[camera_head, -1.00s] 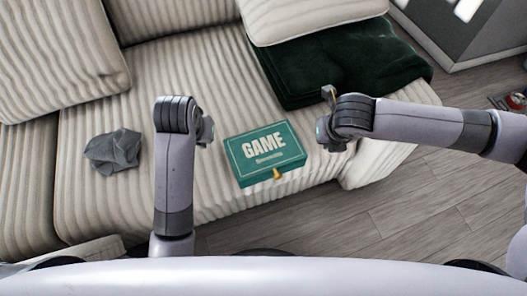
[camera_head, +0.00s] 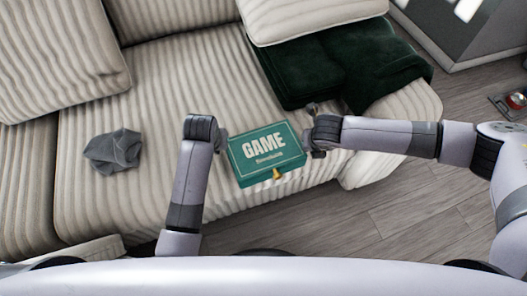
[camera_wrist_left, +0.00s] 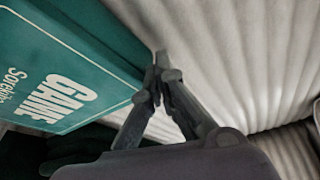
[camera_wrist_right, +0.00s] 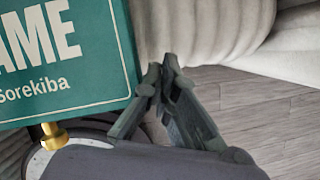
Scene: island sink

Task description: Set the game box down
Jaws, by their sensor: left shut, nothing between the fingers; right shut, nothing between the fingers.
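The green game box (camera_head: 265,153) lies on the ribbed beige sofa seat, its "GAME" lettering facing up and a brass-coloured knob (camera_head: 277,174) on its near side. My left gripper (camera_wrist_left: 158,72) is shut and empty beside the box's left side; the box (camera_wrist_left: 60,70) fills the left of the left wrist view. My right gripper (camera_wrist_right: 163,75) is shut and empty beside the box's right side, and the box (camera_wrist_right: 90,85) also shows in the right wrist view. Whether either gripper touches the box is hard to tell.
A grey crumpled cloth (camera_head: 113,151) lies on the seat to the left. A dark green blanket (camera_head: 300,75) lies behind the box, partly under a beige cushion (camera_head: 300,15). The wooden floor (camera_head: 400,210) is in front and to the right. Seat between cloth and left arm is bare.

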